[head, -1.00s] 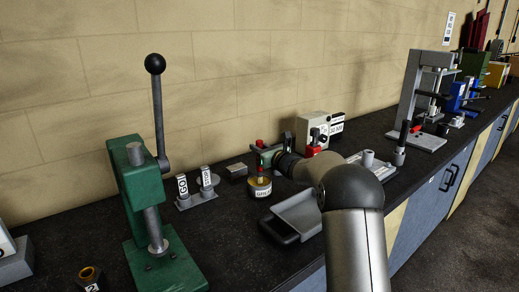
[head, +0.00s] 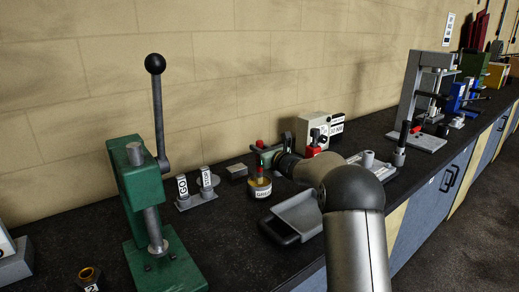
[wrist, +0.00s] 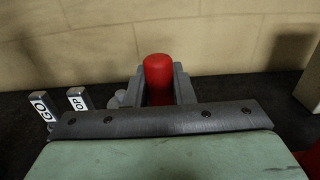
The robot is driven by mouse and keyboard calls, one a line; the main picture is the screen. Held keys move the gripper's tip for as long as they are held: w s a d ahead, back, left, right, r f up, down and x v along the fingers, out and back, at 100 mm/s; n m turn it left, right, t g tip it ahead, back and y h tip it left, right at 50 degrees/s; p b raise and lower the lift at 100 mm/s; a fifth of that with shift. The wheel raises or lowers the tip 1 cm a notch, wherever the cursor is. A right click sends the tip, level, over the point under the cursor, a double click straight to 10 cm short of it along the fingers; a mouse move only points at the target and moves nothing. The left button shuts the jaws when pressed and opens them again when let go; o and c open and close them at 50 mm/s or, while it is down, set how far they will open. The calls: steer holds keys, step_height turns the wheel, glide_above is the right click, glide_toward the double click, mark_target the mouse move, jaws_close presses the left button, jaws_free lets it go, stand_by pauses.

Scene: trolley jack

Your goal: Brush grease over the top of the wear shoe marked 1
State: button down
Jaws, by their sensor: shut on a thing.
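My gripper (head: 262,153) is shut on the red handle of a brush (head: 259,143). The handle's rounded red top stands upright between the two grey fingers in the wrist view (wrist: 158,72). Below the fingers, the brush's lower part is at the mouth of a round grease pot (head: 261,192) with a white label. I cannot tell how deep the bristles are; the tip is hidden. I cannot make out a wear shoe marked 1 in either view.
A green press (head: 135,190) with a tall lever stands at left. A small part marked 2 (head: 90,278) is at the lower left. A beige box (head: 312,127) stands behind my arm.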

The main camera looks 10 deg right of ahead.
steer(key=shift+r+p, duration=1.75)
steer(key=shift+r, duration=1.7)
